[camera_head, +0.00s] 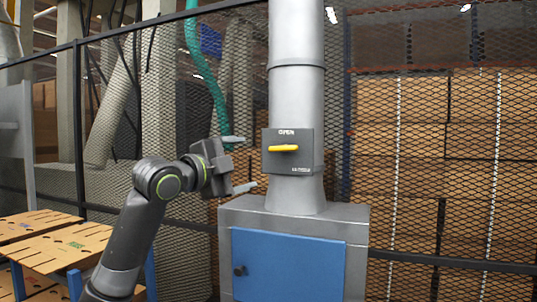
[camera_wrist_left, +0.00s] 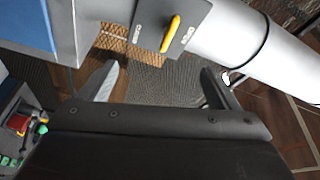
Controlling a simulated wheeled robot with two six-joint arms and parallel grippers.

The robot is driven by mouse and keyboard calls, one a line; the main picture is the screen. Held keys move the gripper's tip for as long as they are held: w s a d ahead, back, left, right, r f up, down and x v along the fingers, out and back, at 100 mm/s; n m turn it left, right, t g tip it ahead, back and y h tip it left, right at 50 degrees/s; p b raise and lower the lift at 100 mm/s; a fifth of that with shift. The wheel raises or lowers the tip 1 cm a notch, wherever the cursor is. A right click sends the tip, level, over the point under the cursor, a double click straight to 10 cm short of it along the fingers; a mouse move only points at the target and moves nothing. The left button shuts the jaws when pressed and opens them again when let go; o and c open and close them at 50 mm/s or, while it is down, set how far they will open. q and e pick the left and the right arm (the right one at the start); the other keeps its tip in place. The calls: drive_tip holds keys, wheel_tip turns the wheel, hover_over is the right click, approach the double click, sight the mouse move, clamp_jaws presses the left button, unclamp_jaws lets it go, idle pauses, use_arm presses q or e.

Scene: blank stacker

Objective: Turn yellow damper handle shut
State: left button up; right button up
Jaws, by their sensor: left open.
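The yellow damper handle (camera_head: 283,149) lies horizontal on a dark plate (camera_head: 290,165) fixed to the grey duct. The word OPEN shows above it on the plate. In the left wrist view the handle (camera_wrist_left: 171,34) and plate (camera_wrist_left: 187,13) show at the top, beyond the fingertips. My left gripper (camera_head: 242,164) is open and empty, just left of the plate, with its fingers one above the other and apart from the handle. In the left wrist view my left gripper (camera_wrist_left: 160,75) has its fingers spread wide. My right gripper is not in view.
The grey duct (camera_head: 297,95) rises from a grey cabinet with a blue door (camera_head: 288,265) and a dark knob. A mesh fence (camera_head: 420,200) stands behind, with stacked cardboard (camera_head: 400,110) beyond. Flat cardboard blanks (camera_head: 62,250) lie at the lower left.

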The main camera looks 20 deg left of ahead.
use_arm(q)
drive_tip(key=shift+o, duration=0.9)
drive_tip(key=d+f+n, duration=0.1)
drive_tip(key=n, duration=0.1)
drive_tip(key=d+f+n+t+y, duration=0.1)
drive_tip(key=n, duration=0.1)
drive_tip(key=d+f+n+t+y, duration=0.1)
drive_tip(key=n, duration=0.2)
drive_tip(key=shift+w+d, duration=0.1)
drive_tip(key=shift+w, duration=0.25)
drive_tip(key=n+t+y+p, duration=0.35)
drive_tip(key=n+p, duration=0.35)
drive_tip(key=n, duration=0.5)
approach(282, 150)
drive_tip(key=shift+g+y, duration=0.25)
drive_tip(key=x, duration=0.7)
drive_tip(key=shift+w+d+r, duration=0.1)
drive_tip(key=shift+d+r, duration=0.05)
drive_tip(key=shift+r, duration=0.15)
drive_tip(key=shift+w+r, duration=0.15)
drive_tip(key=shift+w, duration=0.4)
